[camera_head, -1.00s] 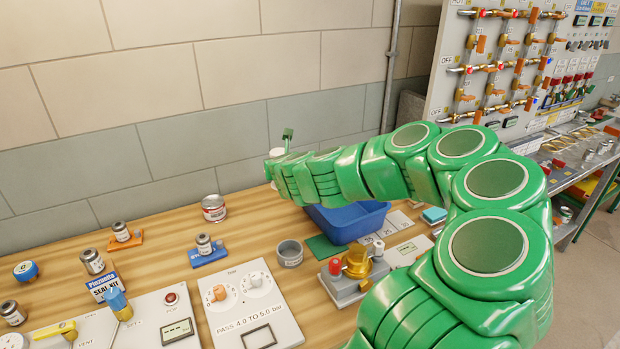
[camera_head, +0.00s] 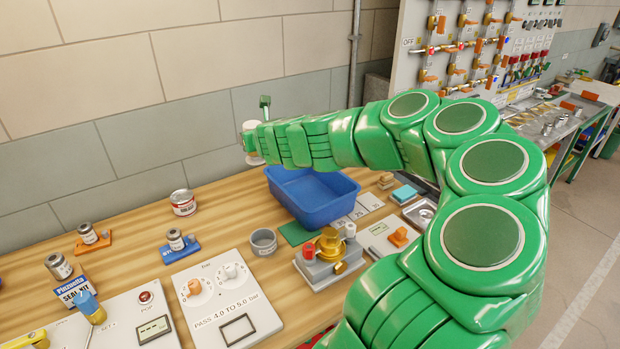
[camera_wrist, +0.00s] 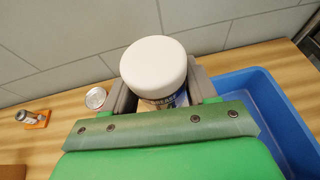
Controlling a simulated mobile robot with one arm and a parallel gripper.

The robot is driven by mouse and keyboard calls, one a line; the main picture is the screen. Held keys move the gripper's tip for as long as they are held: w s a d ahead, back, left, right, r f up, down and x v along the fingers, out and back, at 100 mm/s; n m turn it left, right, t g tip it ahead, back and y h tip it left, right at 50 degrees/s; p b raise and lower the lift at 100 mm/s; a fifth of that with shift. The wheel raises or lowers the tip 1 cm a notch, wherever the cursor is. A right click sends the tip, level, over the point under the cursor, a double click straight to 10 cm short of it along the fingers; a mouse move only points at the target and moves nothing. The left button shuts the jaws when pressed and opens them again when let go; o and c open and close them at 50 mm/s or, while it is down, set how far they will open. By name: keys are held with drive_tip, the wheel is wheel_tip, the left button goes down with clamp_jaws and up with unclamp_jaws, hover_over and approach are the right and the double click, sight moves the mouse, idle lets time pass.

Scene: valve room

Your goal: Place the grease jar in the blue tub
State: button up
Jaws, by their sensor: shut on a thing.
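A white-lidded jar (camera_wrist: 154,68) is held between the fingers of my gripper (camera_wrist: 158,90) in the wrist view. Part of its label shows below the lid. In the head view the jar (camera_head: 251,130) is a small pale shape at the end of my green arm, above the bench and at the left side of the tub. My gripper (camera_head: 255,143) is shut on it. The blue tub (camera_head: 322,205) is empty where I see inside, and my arm covers part of its far side. In the wrist view the tub (camera_wrist: 270,95) lies to the right of the gripper.
A tin (camera_head: 183,203) stands on the bench left of the tub. A grey cup (camera_head: 263,242) and a brass valve fixture (camera_head: 328,245) stand in front of it. A gauge panel (camera_head: 230,300) lies nearer. The wall rises behind the bench.

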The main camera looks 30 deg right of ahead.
drive_tip(key=shift+s+d+f+n+y, duration=0.1)
drive_tip(key=shift+s+d+n+y, duration=0.2)
drive_tip(key=shift+d, duration=0.2)
drive_tip(key=s+d+n+g+y, duration=0.1)
drive_tip(key=s+d+n+y, duration=0.25)
drive_tip(key=s, duration=0.55)
drive_tip(key=s+d+n+g+y, duration=0.1)
drive_tip(key=s+d+n+y, duration=0.1)
drive_tip(key=s+n+y, duration=0.45)
drive_tip(key=m+h, duration=0.1)
drive_tip(key=m, duration=0.1)
hover_over(302, 203)
wheel_tip(302, 203, down, 14)
drive_tip(key=shift+d+f+g, duration=0.15)
drive_tip(key=shift+f+g, duration=0.15)
drive_tip(key=shift+f, duration=1.35)
drive_tip(key=shift+f, duration=0.1)
